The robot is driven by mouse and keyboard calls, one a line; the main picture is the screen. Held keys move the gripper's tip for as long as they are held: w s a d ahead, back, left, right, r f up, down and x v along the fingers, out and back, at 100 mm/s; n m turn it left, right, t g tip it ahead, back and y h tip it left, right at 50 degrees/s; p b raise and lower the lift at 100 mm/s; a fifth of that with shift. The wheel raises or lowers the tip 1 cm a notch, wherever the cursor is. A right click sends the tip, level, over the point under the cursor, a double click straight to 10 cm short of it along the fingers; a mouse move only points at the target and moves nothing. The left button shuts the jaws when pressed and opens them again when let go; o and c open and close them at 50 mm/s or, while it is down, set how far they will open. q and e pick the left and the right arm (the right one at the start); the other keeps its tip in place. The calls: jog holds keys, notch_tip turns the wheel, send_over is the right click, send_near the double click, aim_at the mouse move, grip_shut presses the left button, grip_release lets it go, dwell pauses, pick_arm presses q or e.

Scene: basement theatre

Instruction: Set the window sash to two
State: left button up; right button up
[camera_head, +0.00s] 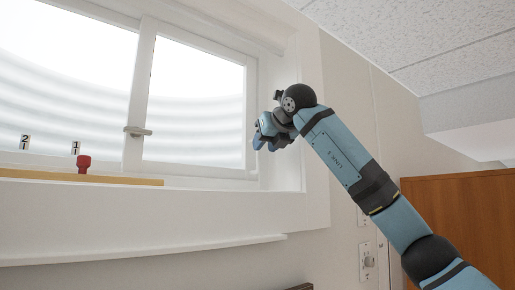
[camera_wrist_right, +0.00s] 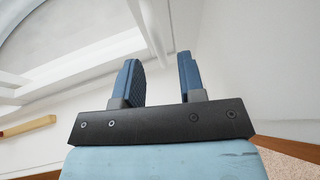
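The white-framed window sash (camera_head: 200,101) fills the right part of the window, with a grey handle (camera_head: 138,131) on its left stile. Number plates "2" (camera_head: 25,142) and "1" (camera_head: 76,148) stand at the lower left, "2" further left. A red knob (camera_head: 84,163) sits by the "1" plate, at a yellow wooden strip (camera_head: 110,179) along the sill. My right gripper (camera_head: 264,142) is by the right side of the window frame, well right of the handle. In the right wrist view its fingers (camera_wrist_right: 160,75) are apart with nothing between them. My left gripper is out of view.
The sill (camera_head: 150,220) runs below the window. A wall panel with a round knob (camera_head: 368,262) is at the lower right, beside a brown wooden panel (camera_head: 460,220). The space in front of the panes looks clear.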

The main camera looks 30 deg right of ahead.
aim_at(258, 166)
jog(key=shift+p+x, duration=0.6)
jog(key=shift+x, duration=1.85)
jog(key=shift+s+r, duration=0.1)
grip_shut()
